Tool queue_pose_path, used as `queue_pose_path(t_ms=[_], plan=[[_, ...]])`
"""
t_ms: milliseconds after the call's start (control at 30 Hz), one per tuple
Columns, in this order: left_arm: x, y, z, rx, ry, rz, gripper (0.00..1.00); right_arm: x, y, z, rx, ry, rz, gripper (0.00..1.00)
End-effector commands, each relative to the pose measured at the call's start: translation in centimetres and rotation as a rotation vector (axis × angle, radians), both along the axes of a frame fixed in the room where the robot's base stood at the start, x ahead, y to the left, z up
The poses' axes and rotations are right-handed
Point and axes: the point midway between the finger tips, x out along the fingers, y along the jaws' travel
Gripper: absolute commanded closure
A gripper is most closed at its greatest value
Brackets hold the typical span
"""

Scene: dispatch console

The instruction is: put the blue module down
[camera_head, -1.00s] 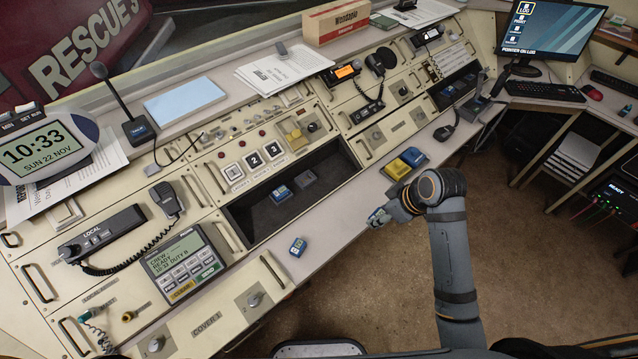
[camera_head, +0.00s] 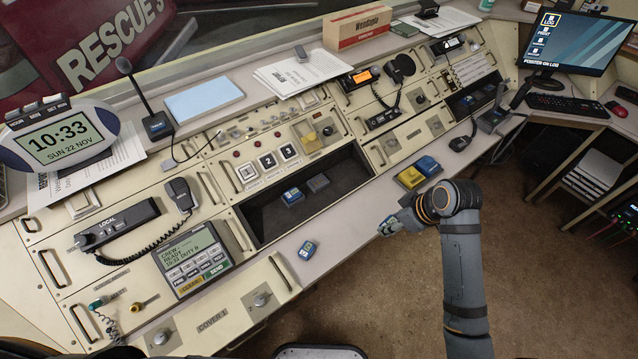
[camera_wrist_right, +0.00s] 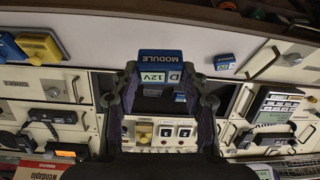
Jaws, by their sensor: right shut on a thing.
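My right gripper (camera_head: 389,227) is just off the console's front ledge, with its fingers pointing towards the console. In the right wrist view it is shut on a blue module (camera_wrist_right: 160,57) marked MODULE, D and 12V, held between the two fingers. In the head view the held module is too small and covered to make out clearly. Another small blue module (camera_head: 307,250) lies on the front ledge (camera_head: 345,222), left of the gripper; it also shows in the right wrist view (camera_wrist_right: 224,61). My left gripper is out of view.
A yellow block (camera_head: 410,178) and a blue block (camera_head: 428,166) stand on the ledge behind my gripper. The ledge between gripper and loose module is clear.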

Motion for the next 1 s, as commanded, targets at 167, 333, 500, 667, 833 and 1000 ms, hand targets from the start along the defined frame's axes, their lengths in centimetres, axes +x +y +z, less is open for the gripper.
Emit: queue_pose_path(t_ms=[167, 333, 500, 667, 833, 1000], plan=[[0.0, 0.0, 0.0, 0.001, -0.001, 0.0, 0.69, 1.9, -0.3, 1.0, -0.003, -0.001, -0.145, 0.9], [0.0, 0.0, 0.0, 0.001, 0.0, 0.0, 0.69, 5.9, -0.8, 3.5, -0.004, 0.004, -0.507, 0.9], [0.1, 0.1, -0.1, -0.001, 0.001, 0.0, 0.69, 8.1, -1.0, 5.4, 0.0, 0.002, -0.746, 0.9], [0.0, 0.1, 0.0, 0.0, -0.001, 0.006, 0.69, 8.2, -0.8, 5.7, 0.002, -0.001, -0.76, 0.9], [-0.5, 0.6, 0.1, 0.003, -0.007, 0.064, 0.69, 10.0, 1.9, 5.9, 0.007, -0.004, -0.7, 0.9], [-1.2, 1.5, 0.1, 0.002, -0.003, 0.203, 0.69, 15.0, 9.5, 5.8, 0.004, -0.003, -0.56, 0.9]])
